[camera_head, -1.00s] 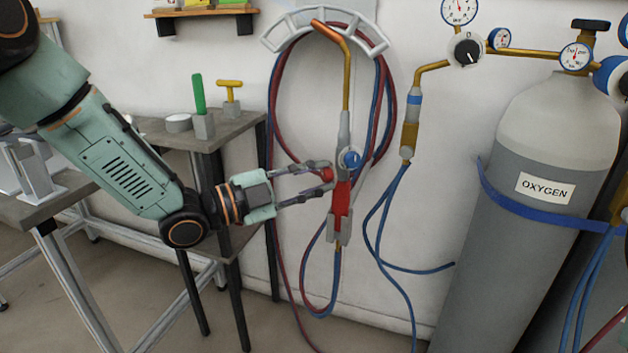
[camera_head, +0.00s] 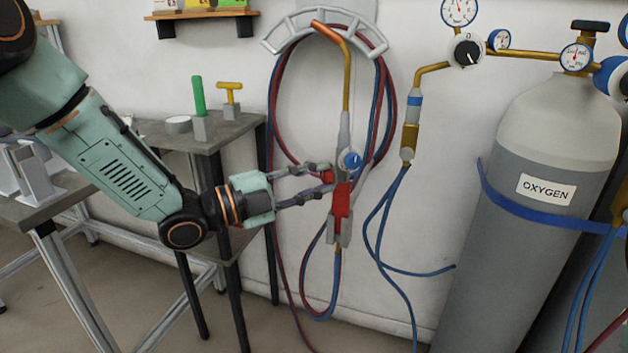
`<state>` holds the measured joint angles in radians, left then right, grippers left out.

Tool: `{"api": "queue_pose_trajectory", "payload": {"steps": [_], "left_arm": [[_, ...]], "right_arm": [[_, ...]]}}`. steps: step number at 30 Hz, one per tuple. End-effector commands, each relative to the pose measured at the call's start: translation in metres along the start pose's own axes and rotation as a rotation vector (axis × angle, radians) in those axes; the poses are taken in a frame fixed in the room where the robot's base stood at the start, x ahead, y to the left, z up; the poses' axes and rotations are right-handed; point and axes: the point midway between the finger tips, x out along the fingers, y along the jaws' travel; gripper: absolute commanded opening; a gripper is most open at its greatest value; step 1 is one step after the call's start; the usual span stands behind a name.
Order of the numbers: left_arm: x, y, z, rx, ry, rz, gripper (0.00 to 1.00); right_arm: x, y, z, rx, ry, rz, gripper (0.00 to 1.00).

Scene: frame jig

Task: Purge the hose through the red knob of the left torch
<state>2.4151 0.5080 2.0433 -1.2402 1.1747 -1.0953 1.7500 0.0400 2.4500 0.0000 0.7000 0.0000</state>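The torch (camera_head: 342,200) hangs upright on the wall, with a brass neck (camera_head: 347,80) at the top and a red handle below. Its blue knob (camera_head: 351,161) faces me, and its red knob (camera_head: 327,177) sticks out on the left side. My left gripper (camera_head: 328,181) reaches in from the left with its fingertips at the red knob, one finger above and one below. The fingertips partly cover the knob, and I cannot tell whether they press on it. Red and blue hoses (camera_head: 276,110) loop behind the torch. My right gripper is not in view.
A grey oxygen cylinder (camera_head: 520,230) with a blue strap stands at the right. Gauges and a regulator knob (camera_head: 466,51) are at the upper right. A small table (camera_head: 150,132) holding a green-handled and a yellow-handled item stands behind my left arm.

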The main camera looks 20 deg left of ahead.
Motion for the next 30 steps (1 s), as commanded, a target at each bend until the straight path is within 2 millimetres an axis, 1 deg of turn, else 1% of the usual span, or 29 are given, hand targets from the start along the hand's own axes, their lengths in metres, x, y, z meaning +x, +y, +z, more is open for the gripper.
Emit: {"api": "queue_pose_trajectory", "payload": {"steps": [1, 8, 16, 20, 30], "left_arm": [[0.0, 0.0, 0.0, 0.0, -0.001, 0.0, 0.27], [0.0, 0.0, 0.0, 0.0, 0.0, 0.0, 0.47], [0.0, 0.0, 0.0, -0.001, 0.0, 0.0, 0.47], [-0.004, -0.001, 0.001, -0.001, -0.001, -0.001, 0.47], [-0.034, -0.002, 0.001, -0.004, -0.003, -0.005, 0.47]], "right_arm": [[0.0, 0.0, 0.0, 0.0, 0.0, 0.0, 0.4], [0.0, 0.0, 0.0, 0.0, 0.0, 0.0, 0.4], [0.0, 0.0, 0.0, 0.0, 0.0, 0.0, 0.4], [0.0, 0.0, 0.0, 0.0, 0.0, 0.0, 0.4], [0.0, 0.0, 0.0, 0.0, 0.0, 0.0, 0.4]]}}
